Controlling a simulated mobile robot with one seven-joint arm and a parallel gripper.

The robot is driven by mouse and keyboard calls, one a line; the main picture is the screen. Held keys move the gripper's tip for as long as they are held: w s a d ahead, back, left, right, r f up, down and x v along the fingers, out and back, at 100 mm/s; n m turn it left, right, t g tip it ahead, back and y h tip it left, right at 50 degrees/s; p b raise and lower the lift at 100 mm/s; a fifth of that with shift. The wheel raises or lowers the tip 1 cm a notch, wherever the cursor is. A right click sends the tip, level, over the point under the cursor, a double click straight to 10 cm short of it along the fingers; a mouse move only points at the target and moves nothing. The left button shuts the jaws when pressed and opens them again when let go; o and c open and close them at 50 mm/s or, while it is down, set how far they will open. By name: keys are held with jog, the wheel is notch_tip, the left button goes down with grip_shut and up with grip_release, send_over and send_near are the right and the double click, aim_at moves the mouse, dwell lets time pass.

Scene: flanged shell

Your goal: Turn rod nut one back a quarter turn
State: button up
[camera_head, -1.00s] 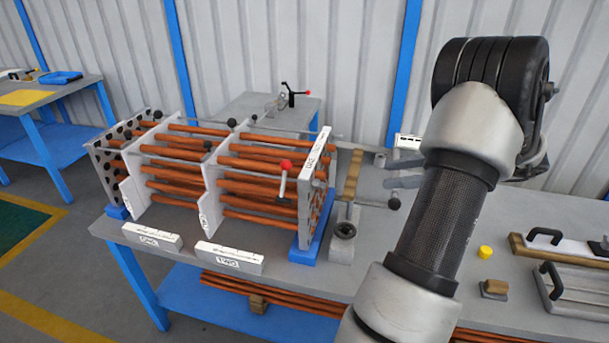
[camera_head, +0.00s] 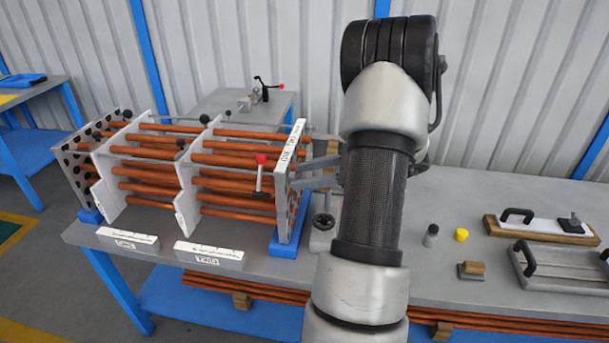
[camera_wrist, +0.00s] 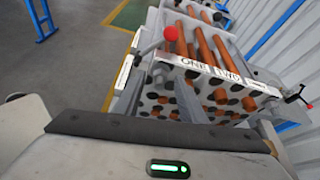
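The shell is a rack of copper-coloured tubes (camera_head: 235,172) with a perforated end plate (camera_head: 290,185) at its right end. The plate's top strip is lettered ONE and TWO in the wrist view (camera_wrist: 205,66). A lever with a red ball (camera_head: 261,159) stands at the near side of this end, by the ONE lettering; it also shows in the wrist view (camera_wrist: 170,34). I take it for the handle at rod nut one; the nut itself is not clear. My gripper (camera_head: 315,173) has its fingers apart and empty, just right of the end plate. My forearm hides part of it.
To the right are a yellow cap (camera_head: 461,235), a small grey bottle (camera_head: 431,236) and handled plates (camera_head: 560,270). A red-tipped clamp (camera_head: 268,88) stands behind.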

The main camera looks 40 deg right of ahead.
jog(key=shift+w+a, duration=0.15)
jog(key=shift+w, duration=0.05)
grip_shut()
jog(key=n+t+b, duration=0.1)
jog(key=b, duration=0.3)
jog(key=n+t+h+b, duration=0.1)
jog(key=n+b, duration=0.1)
jog(key=b, duration=0.2)
jog(key=shift+s+a+f+h, duration=0.15)
jog(key=shift+h, duration=0.15)
